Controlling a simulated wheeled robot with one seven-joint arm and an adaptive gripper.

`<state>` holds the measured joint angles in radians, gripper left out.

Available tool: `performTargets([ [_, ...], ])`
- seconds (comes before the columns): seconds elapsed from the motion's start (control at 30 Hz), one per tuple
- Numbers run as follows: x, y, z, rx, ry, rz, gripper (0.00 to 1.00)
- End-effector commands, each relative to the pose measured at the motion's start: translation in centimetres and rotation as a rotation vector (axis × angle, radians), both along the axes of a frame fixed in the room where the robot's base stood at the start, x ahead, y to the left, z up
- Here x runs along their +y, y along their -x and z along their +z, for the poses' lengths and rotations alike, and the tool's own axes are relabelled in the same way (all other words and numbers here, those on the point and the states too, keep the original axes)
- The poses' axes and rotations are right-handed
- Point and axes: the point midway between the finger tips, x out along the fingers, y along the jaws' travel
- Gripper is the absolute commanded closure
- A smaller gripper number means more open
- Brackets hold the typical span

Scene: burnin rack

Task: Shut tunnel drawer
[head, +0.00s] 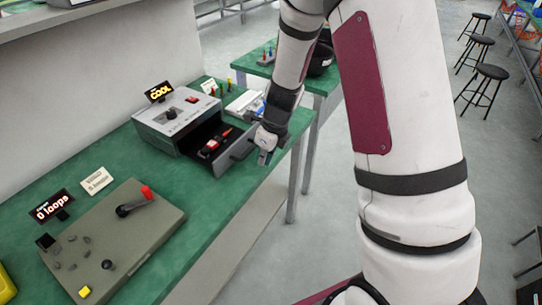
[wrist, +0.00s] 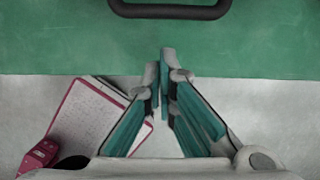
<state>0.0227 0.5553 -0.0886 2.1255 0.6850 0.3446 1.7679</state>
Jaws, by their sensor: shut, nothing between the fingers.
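The tunnel is a grey box (head: 178,117) on the green bench, with a small "COOL" display on top. Its dark drawer (head: 217,142) is pulled out towards the bench's front edge, with a red and black item (head: 212,147) lying inside. My gripper (head: 264,157) is just in front of the drawer's front panel (head: 236,156), pointing down, shut and empty. In the wrist view, my gripper's fingertips (wrist: 165,52) are together near the bench edge. A dark bar handle (wrist: 170,12) shows at the top of that view, apart from the fingertips.
A grey-olive panel (head: 150,232) with a red-knobbed lever stands on the near bench, beside a "0 loops" display (head: 53,206). Another green bench (head: 325,83) lies beyond my gripper. Stools (head: 486,88) stand far right.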

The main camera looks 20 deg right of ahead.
Motion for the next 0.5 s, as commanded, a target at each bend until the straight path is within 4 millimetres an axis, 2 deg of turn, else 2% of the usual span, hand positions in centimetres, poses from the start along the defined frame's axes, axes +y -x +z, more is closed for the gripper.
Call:
performTargets([
  [0.2,1.0,-1.3,0.4,0.001,0.0,0.0,1.0],
  [0.5,1.1,-1.5,0.4,0.002,0.0,-0.002,1.0],
])
